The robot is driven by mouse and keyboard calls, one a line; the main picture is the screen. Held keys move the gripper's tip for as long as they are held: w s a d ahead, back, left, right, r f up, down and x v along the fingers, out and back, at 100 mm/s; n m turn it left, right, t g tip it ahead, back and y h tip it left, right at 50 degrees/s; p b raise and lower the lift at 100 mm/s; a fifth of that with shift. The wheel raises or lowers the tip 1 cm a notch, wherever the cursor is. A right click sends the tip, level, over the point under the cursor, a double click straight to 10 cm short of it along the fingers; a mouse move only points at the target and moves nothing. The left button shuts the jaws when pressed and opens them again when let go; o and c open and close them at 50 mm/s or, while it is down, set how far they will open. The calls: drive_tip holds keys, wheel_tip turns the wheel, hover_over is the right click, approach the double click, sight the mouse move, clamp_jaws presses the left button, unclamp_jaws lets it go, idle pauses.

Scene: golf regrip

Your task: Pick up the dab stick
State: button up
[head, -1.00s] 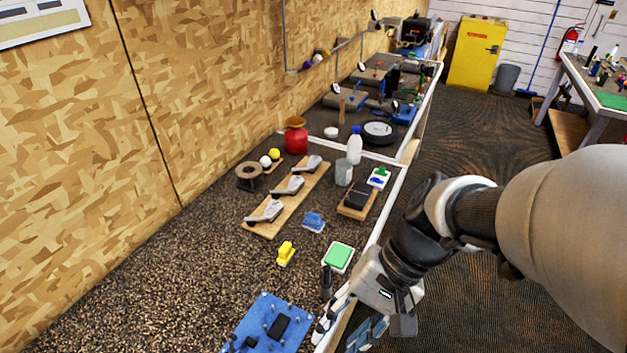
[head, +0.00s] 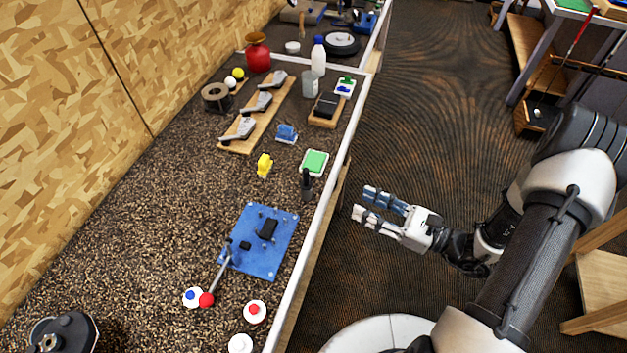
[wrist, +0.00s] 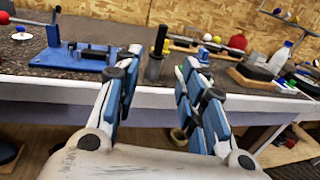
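A short black upright stick (head: 306,183), which looks like the dab stick, stands near the bench's front edge. It is beside the green pad (head: 314,162) in a white tray. In the wrist view the stick (wrist: 154,68) stands beyond my fingers, roughly between them in the picture. My gripper (head: 362,203) is open and empty, out over the aisle to the right of the bench edge. Its spread fingers (wrist: 156,85) point towards the bench, apart from the stick.
A blue fixture plate (head: 262,262) lies nearer on the bench. A yellow block (head: 264,165) and a blue block (head: 287,133) sit behind the stick. A pale raised edge (head: 318,221) borders the bench; the aisle floor is clear.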

drive_tip(key=b, duration=0.2)
approach(306, 175)
drive_tip(key=w+a, duration=0.1)
drive_tip(key=w+a+f, duration=0.1)
drive_tip(key=a+f, duration=0.1)
drive_tip(key=a, duration=0.1)
drive_tip(key=shift+w, duration=0.4)
drive_tip(key=shift+r+b+x, duration=0.15)
drive_tip(key=shift+x, duration=1.25)
drive_tip(key=shift+r+b+x, duration=0.15)
drive_tip(key=shift+x, duration=1.3)
drive_tip(key=shift+w+d, duration=0.1)
drive_tip(key=shift+w, duration=0.05)
drive_tip(key=shift+c, duration=0.3)
clamp_jaws()
